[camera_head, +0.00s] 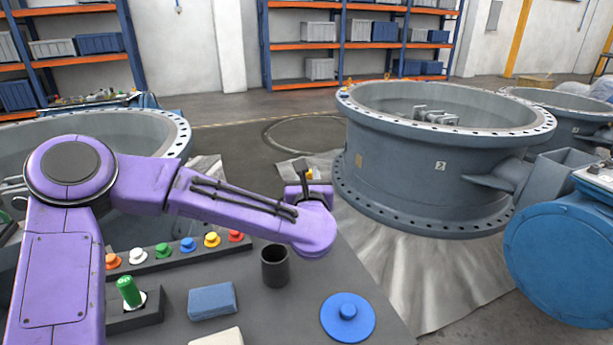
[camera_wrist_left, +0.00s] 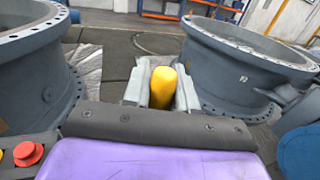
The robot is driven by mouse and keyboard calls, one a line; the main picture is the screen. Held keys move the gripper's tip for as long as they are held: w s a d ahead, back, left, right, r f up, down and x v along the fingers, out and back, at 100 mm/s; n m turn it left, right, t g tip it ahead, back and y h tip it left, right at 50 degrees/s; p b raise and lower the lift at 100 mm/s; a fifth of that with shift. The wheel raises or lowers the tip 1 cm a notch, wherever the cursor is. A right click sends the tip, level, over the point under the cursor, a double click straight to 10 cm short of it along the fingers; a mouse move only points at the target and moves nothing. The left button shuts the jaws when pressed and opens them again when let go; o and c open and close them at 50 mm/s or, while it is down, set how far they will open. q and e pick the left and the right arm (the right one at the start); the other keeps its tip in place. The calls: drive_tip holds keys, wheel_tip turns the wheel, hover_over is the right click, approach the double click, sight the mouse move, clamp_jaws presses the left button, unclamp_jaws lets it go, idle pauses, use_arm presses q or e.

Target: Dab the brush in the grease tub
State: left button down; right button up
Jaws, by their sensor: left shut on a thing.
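My left gripper (camera_head: 301,183) is beyond the bench's far edge, at the end of the purple arm. It is shut on a yellow cylinder. In the left wrist view the yellow cylinder (camera_wrist_left: 162,88) stands between the two grey fingers; it looks like the brush's handle, and no bristles show. No open tub of grease can be made out for certain. A dark open cup (camera_head: 275,266) stands on the bench, nearer than the gripper and apart from it; its contents are hidden. A round blue disc with a knob (camera_head: 347,317) lies to its right. My right gripper is not in view.
The dark bench (camera_head: 262,325) carries a blue block (camera_head: 212,301), a white block (camera_head: 218,337), a green-handled piece (camera_head: 130,292) in a holder and a row of coloured knobs (camera_head: 188,245). Large grey valve bodies (camera_head: 430,165) stand beyond. A blue drum (camera_head: 562,262) is at right.

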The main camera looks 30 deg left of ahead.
use_arm(q)
drive_tip(key=shift+f+b, duration=0.65)
drive_tip(key=shift+b, duration=0.1)
idle(1.8)
drive_tip(key=shift+r+p, duration=0.5)
drive_tip(key=shift+r, duration=0.2)
wheel_tip(320, 180, up, 6)
drive_tip(key=p, duration=0.3)
drive_tip(key=shift+f, duration=0.1)
